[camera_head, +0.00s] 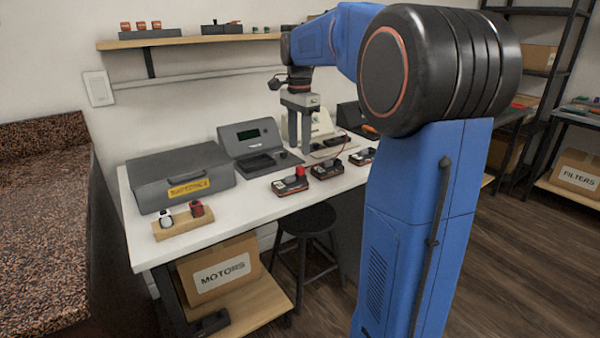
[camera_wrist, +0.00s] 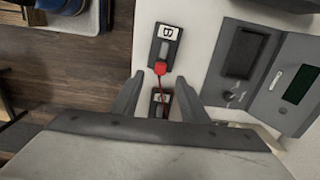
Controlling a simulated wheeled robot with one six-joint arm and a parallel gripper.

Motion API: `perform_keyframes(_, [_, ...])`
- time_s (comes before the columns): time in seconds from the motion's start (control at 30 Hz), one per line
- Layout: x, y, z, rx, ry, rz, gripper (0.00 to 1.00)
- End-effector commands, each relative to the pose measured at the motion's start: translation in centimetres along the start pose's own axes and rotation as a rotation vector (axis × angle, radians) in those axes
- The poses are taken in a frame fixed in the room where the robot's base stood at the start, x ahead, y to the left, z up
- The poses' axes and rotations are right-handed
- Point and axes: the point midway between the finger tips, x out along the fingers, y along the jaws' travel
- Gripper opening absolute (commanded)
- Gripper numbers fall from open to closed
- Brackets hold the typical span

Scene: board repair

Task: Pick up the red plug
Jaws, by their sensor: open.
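The red plug (camera_head: 300,172) sits at the right-hand end of a small dark module (camera_head: 289,185) on the white bench. In the wrist view the red plug (camera_wrist: 160,68) shows at the near end of a module labelled B (camera_wrist: 166,31). A thin reddish cable shows just below it there. In the wrist view, my gripper's fingertips (camera_wrist: 158,88) stand to either side, with the plug just beyond the gap.
Other modules (camera_head: 327,169) stand along the bench's front edge. A grey case (camera_head: 180,177), a tester with a dark screen (camera_head: 252,143) and a wooden block (camera_head: 183,226) holding a white and a red piece are on the bench (camera_head: 243,203). A shelf (camera_head: 190,39) hangs above.

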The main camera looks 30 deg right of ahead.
Motion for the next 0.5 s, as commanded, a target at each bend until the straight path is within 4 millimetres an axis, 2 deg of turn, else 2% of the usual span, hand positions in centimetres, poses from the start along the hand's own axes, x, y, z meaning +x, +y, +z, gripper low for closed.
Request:
perform_keyframes(0.1, [1.4,0.0,0.0,0.0,0.0,0.001,0.41])
perform_keyframes(0.37, [3.0,0.0,-0.1,0.0,0.0,0.001,0.41])
perform_keyframes(0.5, [5.0,-0.1,-0.4,0.0,-0.001,0.003,0.41])
